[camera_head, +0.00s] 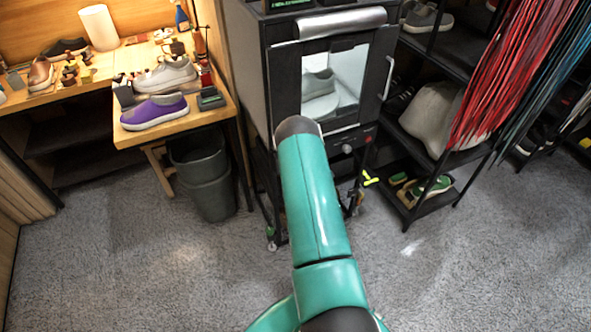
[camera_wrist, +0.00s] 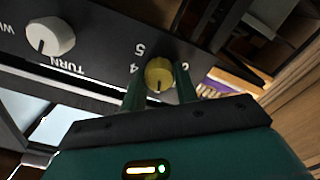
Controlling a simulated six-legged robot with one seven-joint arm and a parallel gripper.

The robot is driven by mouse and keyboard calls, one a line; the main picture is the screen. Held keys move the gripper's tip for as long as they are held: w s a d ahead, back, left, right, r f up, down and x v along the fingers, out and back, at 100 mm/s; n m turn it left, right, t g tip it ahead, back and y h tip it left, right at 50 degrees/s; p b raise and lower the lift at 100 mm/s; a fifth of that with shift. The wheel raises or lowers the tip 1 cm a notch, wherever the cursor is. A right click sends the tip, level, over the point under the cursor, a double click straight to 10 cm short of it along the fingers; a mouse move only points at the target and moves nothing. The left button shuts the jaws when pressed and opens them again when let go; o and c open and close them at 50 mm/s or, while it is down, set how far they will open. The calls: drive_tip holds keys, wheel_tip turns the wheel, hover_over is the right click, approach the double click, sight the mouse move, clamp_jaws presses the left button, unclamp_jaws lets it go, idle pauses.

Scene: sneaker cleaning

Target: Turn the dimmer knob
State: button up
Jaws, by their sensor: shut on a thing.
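The yellow dimmer knob (camera_wrist: 158,72) sits on a dark panel with the numbers 4 and 5 printed beside it in the wrist view. A dark pointer mark shows on its face. My gripper (camera_wrist: 159,80) is shut on this knob, with one finger on each side. In the head view my green arm reaches to the front of the black cabinet (camera_head: 283,80) and hides the gripper and the yellow knob.
A white knob (camera_wrist: 50,37) labelled TURN is on the same panel; it also shows in the head view (camera_head: 347,149). A grey shoe (camera_head: 319,84) is behind the cabinet's window. A workbench (camera_head: 140,140) is left, shelves (camera_head: 450,63) right.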

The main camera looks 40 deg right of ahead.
drive_tip(key=shift+f, duration=0.1)
idle(0.3)
drive_tip(key=o, duration=1)
drive_tip(key=shift+s, duration=0.1)
drive_tip(key=v, duration=1.3)
drive_tip(key=shift+s+a, duration=0.15)
drive_tip(key=shift+s, duration=0.15)
